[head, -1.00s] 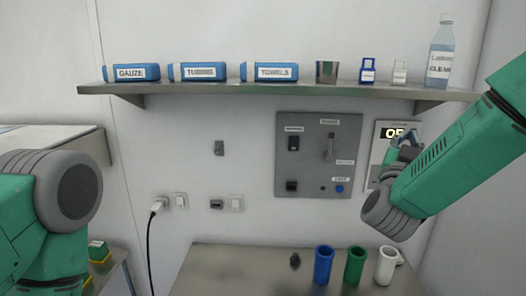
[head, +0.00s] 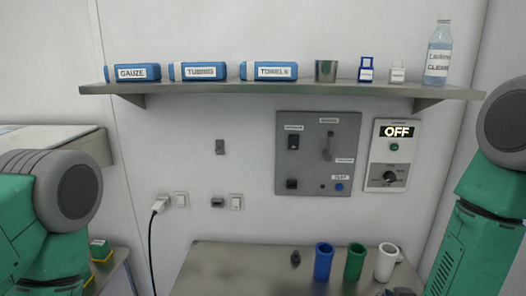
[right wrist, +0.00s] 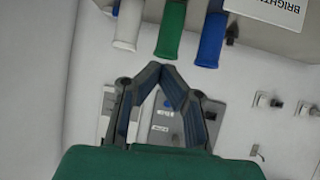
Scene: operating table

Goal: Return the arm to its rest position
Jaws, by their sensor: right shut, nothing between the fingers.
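My right arm (head: 462,235) is at the right edge in the head view, bent at a grey joint, with its forearm low. A dark part of my right gripper (head: 398,291) shows at the bottom edge. In the right wrist view its two fingers (right wrist: 164,74) meet at the tips, shut and empty, apart from the wall and cups. My left arm (head: 55,215) shows at the left edge; its gripper is out of view. The dial panel (head: 408,160) on the wall reads OFF and is unobstructed.
A blue cup (head: 323,262), a green cup (head: 355,262) and a white cup (head: 386,262) stand on the steel table (head: 225,270). A shelf (head: 200,88) with boxes and a bottle (head: 438,55) runs above. A grey switch panel (head: 318,185) is beside the dial panel.

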